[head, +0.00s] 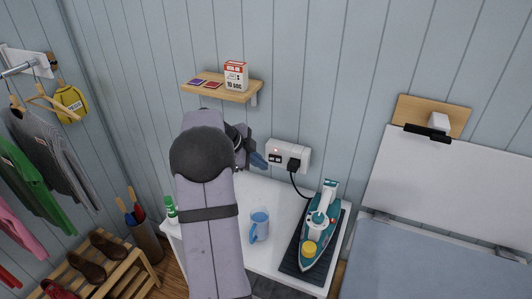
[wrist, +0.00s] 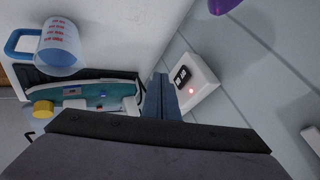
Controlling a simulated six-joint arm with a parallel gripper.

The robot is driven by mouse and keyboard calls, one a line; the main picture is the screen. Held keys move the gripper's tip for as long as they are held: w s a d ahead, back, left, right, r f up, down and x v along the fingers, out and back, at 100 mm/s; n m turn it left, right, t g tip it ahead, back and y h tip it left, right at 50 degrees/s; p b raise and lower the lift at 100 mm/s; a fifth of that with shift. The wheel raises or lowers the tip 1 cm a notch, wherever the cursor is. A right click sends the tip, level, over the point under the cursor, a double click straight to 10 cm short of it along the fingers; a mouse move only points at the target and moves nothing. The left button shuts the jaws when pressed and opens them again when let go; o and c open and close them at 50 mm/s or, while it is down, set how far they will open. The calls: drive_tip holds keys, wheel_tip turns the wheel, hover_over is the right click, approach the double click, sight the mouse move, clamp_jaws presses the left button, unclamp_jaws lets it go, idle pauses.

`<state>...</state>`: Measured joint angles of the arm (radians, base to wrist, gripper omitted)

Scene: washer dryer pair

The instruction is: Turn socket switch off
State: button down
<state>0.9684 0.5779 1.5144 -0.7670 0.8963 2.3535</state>
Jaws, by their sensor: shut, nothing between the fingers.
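The white double socket (head: 300,148) is on the blue plank wall above the white table. A black plug (head: 293,165) sits in its right part, with a cord running down. Its dark switch area (head: 274,158) is at the left, with a small red light above. The wrist view shows the socket (wrist: 203,79), the dark switches (wrist: 182,75) and the lit red light (wrist: 191,91). My gripper (head: 263,160) is shut and empty, its blue fingertips just left of the socket. In the wrist view the fingertips (wrist: 160,78) overlap the socket's edge; I cannot tell whether they touch it.
A teal iron (head: 319,215) lies on a dark mat right of a blue measuring cup (head: 260,222) on the table (head: 285,197). A wooden shelf (head: 240,95) with a small box (head: 235,75) is above. An ironing board (head: 420,255) is at the right.

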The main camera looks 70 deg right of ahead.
sight(275, 159)
drive_tip(key=d+p, duration=0.1)
drive_tip(key=d, duration=0.1)
drive_tip(key=d+f+p, duration=0.1)
drive_tip(key=d+p, duration=0.1)
drive_tip(key=shift+w+d, duration=0.1)
drive_tip(key=shift+d, duration=0.2)
drive_tip(key=shift+f, duration=0.15)
